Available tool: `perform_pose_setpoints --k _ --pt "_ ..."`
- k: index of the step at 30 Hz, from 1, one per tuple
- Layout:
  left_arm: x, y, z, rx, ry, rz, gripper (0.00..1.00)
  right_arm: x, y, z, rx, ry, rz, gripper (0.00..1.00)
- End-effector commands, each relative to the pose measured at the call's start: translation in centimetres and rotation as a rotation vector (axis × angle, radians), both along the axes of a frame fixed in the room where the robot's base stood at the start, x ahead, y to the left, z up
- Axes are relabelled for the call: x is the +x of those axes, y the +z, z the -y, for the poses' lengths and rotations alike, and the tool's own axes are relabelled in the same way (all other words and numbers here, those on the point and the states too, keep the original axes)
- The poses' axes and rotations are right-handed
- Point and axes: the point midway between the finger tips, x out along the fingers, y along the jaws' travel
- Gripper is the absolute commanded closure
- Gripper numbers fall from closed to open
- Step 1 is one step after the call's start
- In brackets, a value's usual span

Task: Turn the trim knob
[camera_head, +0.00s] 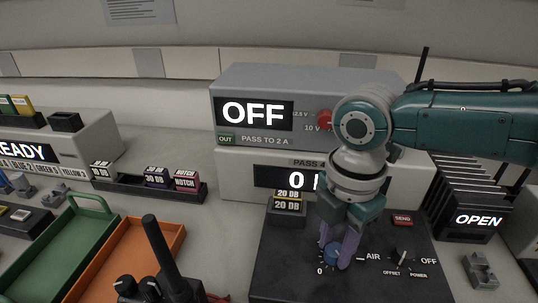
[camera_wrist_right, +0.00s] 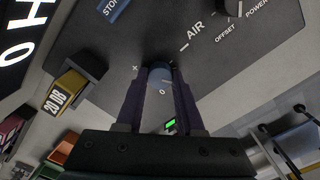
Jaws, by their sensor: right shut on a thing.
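The trim knob is a small blue knob (camera_head: 332,254) on the dark panel (camera_head: 280,262), beside a "0" mark and left of the "AIR" label. In the right wrist view the blue knob (camera_wrist_right: 160,75) sits between the fingertips, with "0" and "+" marks near it. My right gripper (camera_head: 341,253) comes down from above, its purple fingers on either side of the knob and shut on it. The fingers hide part of the knob, so its exact angle cannot be told. My left gripper is not in view.
A dark OFFSET/POWER knob (camera_head: 403,257) and a red SEND button (camera_head: 402,218) lie right of the gripper. A 20 DB block (camera_head: 288,205) stands left. A grey box showing OFF (camera_head: 230,83) is behind. A black radio (camera_head: 155,245) with an antenna stands in front of an orange tray (camera_head: 113,247).

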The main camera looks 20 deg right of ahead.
Motion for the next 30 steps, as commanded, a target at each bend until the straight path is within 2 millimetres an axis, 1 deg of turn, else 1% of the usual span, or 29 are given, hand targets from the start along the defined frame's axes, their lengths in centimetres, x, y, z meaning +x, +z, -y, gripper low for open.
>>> perform_pose_setpoints --k 12,13,18,20,21,27,30 --pt "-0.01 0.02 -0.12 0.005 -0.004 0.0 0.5 0.01 0.05 -0.12 0.003 0.005 0.0 1.0" --pt "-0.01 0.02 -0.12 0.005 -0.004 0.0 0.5 0.0 0.05 -0.12 0.003 0.005 0.0 0.6" --pt "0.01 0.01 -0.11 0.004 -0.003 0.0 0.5 0.01 0.04 -0.08 0.002 0.004 0.0 0.41" --pt "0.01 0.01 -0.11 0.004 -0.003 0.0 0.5 0.01 0.03 -0.07 0.002 0.004 0.0 0.34" --pt "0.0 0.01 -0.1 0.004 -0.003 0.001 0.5 0.0 0.03 -0.06 0.002 0.004 0.0 0.33" --pt "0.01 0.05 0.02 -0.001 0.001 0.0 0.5 0.0 0.07 -0.03 0.001 0.004 0.0 0.33" --pt "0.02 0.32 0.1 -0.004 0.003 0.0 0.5 0.04 0.77 -0.04 0.001 0.005 0.001 0.33"
